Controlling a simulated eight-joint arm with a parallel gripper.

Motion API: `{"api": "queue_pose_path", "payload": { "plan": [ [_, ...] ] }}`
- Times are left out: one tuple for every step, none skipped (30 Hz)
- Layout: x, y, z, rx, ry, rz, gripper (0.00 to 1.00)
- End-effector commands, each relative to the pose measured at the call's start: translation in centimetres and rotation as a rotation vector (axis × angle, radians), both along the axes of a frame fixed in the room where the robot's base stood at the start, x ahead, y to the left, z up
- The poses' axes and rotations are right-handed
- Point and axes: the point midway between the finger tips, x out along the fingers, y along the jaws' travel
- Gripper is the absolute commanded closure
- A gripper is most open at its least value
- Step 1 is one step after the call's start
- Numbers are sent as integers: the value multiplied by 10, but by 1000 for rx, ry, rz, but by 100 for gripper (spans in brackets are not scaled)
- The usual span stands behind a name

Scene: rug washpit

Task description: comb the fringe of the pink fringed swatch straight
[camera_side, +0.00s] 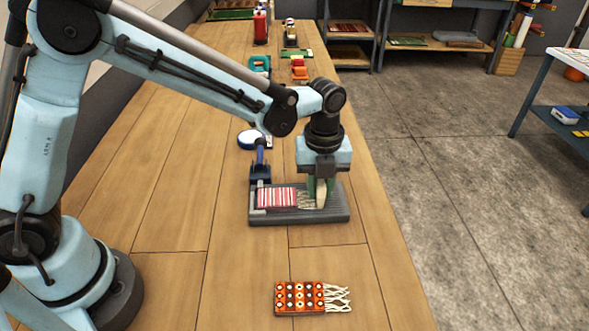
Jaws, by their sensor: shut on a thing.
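The pink fringed swatch (277,198), striped in pinkish red and white, lies flat on a dark grey board (285,218). Its pale fringe (305,198) points right, toward my gripper. A dark blue clamp-like piece (260,172) stands at the board's left end, by the swatch's back corner. My gripper (321,184) points down over the board's right part and is shut on a pale, thin upright tool (321,196), probably a comb. The tool's lower end is at the fringe; I cannot tell whether its teeth are in the strands. The gripper hides part of the fringe.
An orange patterned swatch (299,297) with a loose white fringe lies on the wooden bench (230,265) in front.

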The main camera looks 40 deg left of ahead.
Motion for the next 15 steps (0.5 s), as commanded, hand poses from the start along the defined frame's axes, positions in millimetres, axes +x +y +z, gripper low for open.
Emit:
{"api": "queue_pose_path", "payload": {
  "plan": [
    [1, -2, -1, -2, -2, -1, 100],
    [2, -3, -1, -2, -2, -1, 100],
    [3, -3, 0, -2, -2, -1, 100],
    [3, -4, 0, -2, -2, -1, 100],
    [4, -4, 0, -2, -2, -1, 100],
    [4, -4, 0, -2, -2, -1, 100],
    [4, -4, 0, -2, -2, -1, 100],
    [4, -5, 0, -2, -2, -1, 100],
    [5, -5, 0, -2, -2, -1, 100],
    [5, -5, 0, -2, -2, -1, 100],
    [5, -6, 0, -2, -2, -1, 100],
    [6, -6, 0, -2, -2, -1, 100],
    [7, -7, 0, -2, -2, -1, 100],
    [7, -7, 0, -2, -2, -1, 100],
    [8, -8, 0, -1, -1, -1, 100]
  ]
}}
